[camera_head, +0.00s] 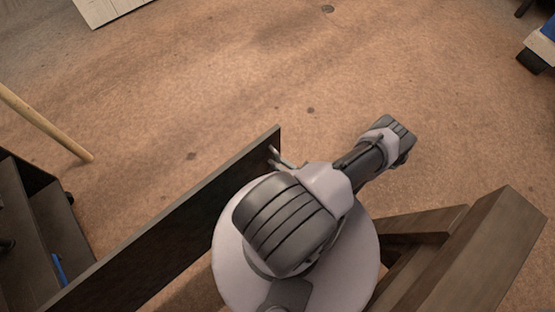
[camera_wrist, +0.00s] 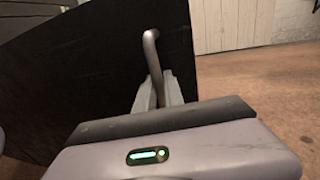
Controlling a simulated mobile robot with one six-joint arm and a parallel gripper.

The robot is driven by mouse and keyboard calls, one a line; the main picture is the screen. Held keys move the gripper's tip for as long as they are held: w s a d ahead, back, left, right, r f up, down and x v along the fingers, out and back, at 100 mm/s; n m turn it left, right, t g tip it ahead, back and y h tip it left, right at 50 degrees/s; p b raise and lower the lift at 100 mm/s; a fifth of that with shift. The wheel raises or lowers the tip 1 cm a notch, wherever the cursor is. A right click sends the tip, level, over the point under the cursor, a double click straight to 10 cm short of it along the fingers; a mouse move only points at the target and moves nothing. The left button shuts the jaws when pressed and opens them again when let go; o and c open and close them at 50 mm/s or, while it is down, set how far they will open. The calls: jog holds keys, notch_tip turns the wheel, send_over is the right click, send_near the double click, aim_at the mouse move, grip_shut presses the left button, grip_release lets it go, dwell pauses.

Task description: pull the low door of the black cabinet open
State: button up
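The black cabinet (camera_head: 62,225) is at the lower left in the head view, with its dark inside showing. Its low door (camera_head: 165,240) stands swung well out from the cabinet, its free edge toward the picture's middle. In the wrist view the door (camera_wrist: 85,75) fills the left and middle as a dark panel. A grey bar handle (camera_wrist: 152,50) rises from between my fingers near the door's right edge. My gripper (camera_wrist: 158,92) has a finger on each side of the handle and looks closed on it. In the head view my arm hides most of the gripper.
A brown wooden frame (camera_head: 480,250) stands close to my arm at the lower right. A wooden pole (camera_head: 45,125) leans at the left. A pale slatted panel (camera_head: 100,10) is at the far edge. The brown floor (camera_head: 330,70) beyond the door is clear.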

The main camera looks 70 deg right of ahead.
jog(key=o, duration=0.4)
jog(key=p+v, duration=0.1)
jog(key=v, duration=0.6)
jog(key=shift+s, duration=0.3)
